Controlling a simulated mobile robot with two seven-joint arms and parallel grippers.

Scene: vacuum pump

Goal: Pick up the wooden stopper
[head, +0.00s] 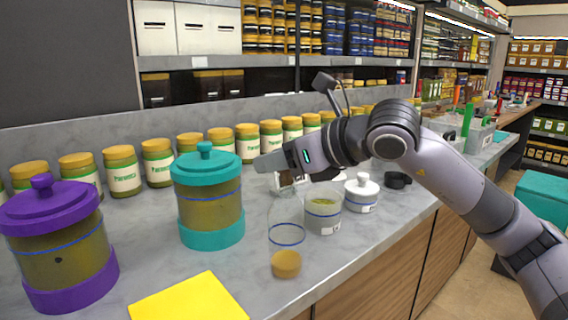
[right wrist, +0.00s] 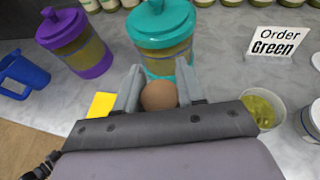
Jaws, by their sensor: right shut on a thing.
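The wooden stopper (right wrist: 159,96) shows in the right wrist view as a round brown piece between the two fingers. My right gripper (head: 268,164) is shut on it above the counter; the head view does not clearly show the held piece. A clear glass vessel (head: 287,212) with a blue line stands below the gripper. A small tan round piece (head: 286,264) shows at the vessel's foot; I cannot tell whether they touch. My left gripper is not in view.
A teal-lidded jar (head: 207,205) and a purple-lidded jar (head: 60,250) stand left. A yellow sheet (head: 188,300) lies at the front. A green-filled cup (head: 323,215) and a white lidded jar (head: 361,193) are to the right. Green jars (head: 122,172) line the back.

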